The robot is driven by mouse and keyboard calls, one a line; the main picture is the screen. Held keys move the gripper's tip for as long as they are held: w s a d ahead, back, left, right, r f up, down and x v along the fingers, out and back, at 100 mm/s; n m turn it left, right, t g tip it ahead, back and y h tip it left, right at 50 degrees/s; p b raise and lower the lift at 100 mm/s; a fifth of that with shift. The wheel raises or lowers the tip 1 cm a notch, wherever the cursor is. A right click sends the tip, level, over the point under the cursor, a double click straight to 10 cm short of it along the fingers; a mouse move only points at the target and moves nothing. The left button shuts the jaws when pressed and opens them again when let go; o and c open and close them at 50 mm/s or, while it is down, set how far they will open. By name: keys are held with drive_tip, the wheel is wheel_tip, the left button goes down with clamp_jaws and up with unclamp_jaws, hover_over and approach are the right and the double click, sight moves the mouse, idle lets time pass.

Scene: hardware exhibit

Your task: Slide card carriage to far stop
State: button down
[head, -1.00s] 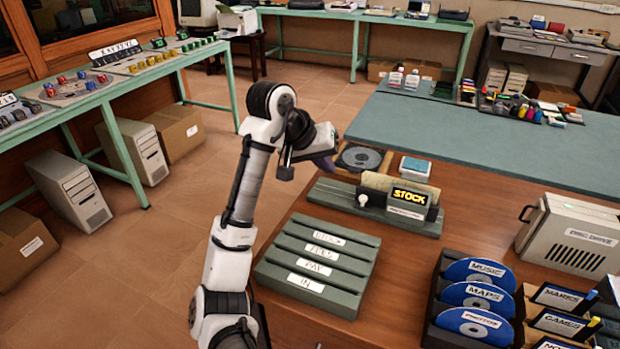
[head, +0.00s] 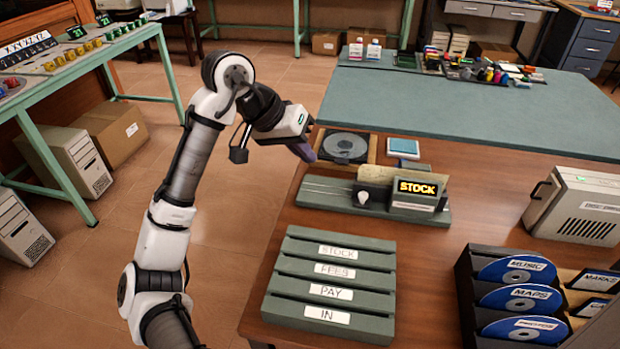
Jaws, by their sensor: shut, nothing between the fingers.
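The card carriage (head: 376,190) is on a grey-green base (head: 325,194) on the wooden table. It has a white round knob (head: 362,198) at its front and a tan card-like panel behind. It sits near the middle of the base, just left of the lit STOCK display (head: 416,188). A bare stretch of rail runs to its left. My gripper (head: 308,154) is shut and empty, up and to the left of the carriage, apart from the knob. It is at the left edge of the disc tray in the picture; its height above the table is unclear.
A disc in a wooden tray (head: 373,149) and a small blue-topped box (head: 403,147) stand behind the base. A slotted green rack (head: 335,263) labelled STOCK, FEES, PAY and IN is in front. Disc racks (head: 482,300) and a drive box (head: 575,208) stand right.

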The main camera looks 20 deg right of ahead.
hover_over(346, 205)
drive_tip(key=w+a, duration=0.2)
drive_tip(key=w, duration=0.1)
drive_tip(key=f, duration=0.8)
drive_tip(key=shift+s+a+f+p, duration=0.2)
drive_tip(key=shift+f+p, duration=0.05)
drive_tip(key=shift+p, duration=0.1)
drive_tip(key=shift+s+d+f+p, duration=0.1)
drive_tip(key=shift+s+d+p, duration=0.2)
drive_tip(key=shift+s+d, duration=0.55)
drive_tip(key=shift+s+d+f, duration=0.2)
drive_tip(key=shift+s+d, duration=0.2)
